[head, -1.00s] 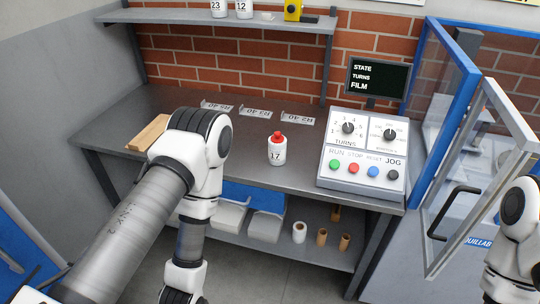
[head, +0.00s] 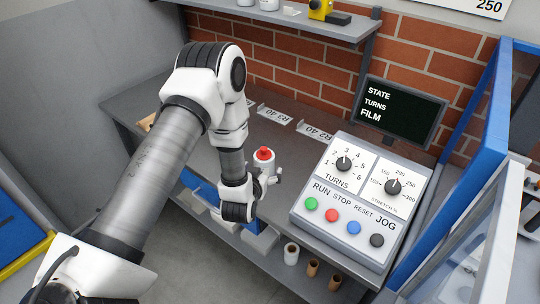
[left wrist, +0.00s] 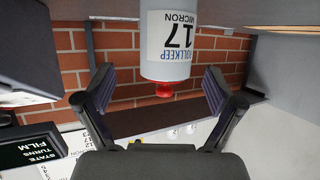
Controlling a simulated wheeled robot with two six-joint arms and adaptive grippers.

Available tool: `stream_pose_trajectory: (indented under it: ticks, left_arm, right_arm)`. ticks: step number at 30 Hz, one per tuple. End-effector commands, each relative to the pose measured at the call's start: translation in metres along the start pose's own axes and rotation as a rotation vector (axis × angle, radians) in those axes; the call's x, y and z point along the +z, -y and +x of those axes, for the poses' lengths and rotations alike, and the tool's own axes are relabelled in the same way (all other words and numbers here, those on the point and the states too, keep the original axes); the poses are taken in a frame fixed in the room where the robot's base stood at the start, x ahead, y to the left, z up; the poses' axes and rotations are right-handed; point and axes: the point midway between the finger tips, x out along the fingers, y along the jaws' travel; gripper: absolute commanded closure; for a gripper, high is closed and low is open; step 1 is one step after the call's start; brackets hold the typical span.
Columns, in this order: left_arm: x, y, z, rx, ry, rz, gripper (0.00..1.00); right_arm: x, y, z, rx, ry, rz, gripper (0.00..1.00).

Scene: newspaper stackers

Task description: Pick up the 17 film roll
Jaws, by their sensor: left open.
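The 17 film roll (head: 264,161) is a white cylinder with a red top. It stands on the grey bench, partly hidden behind my left wrist. In the left wrist view the roll (left wrist: 167,50) appears upside down, with its "17" label facing the camera. My left gripper (left wrist: 158,88) is open, its two dark fingers apart on either side of the roll's red end. No finger visibly touches it. In the head view my left gripper (head: 272,177) is at the roll's near side, mostly hidden by the wrist. My right gripper is not in view.
A control panel (head: 345,205) with knobs and buttons stands right of the roll, with a screen (head: 400,112) behind it. Label plates (head: 314,132) lie behind the roll. A shelf (head: 290,22) hangs above. A blue-framed enclosure (head: 458,130) is at the right.

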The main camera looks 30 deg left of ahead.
Motion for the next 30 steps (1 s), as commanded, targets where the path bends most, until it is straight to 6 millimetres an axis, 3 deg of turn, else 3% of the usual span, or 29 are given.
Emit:
stream_pose_trajectory:
  ticks: [13,21,27,30]
  left_arm:
    - [-0.003,0.008,0.066,-0.001,-0.009,0.002,0.07]
    - [-0.001,0.008,0.073,0.0,-0.006,0.001,0.07]
    - [-0.001,0.008,0.073,0.0,-0.006,0.001,0.78]
    - [-0.001,0.008,0.073,0.0,-0.006,0.001,0.82]
  right_arm:
    - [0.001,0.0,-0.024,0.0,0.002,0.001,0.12]
    - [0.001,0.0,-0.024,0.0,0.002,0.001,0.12]
    - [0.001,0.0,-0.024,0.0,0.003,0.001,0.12]
    - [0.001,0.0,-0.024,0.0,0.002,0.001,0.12]
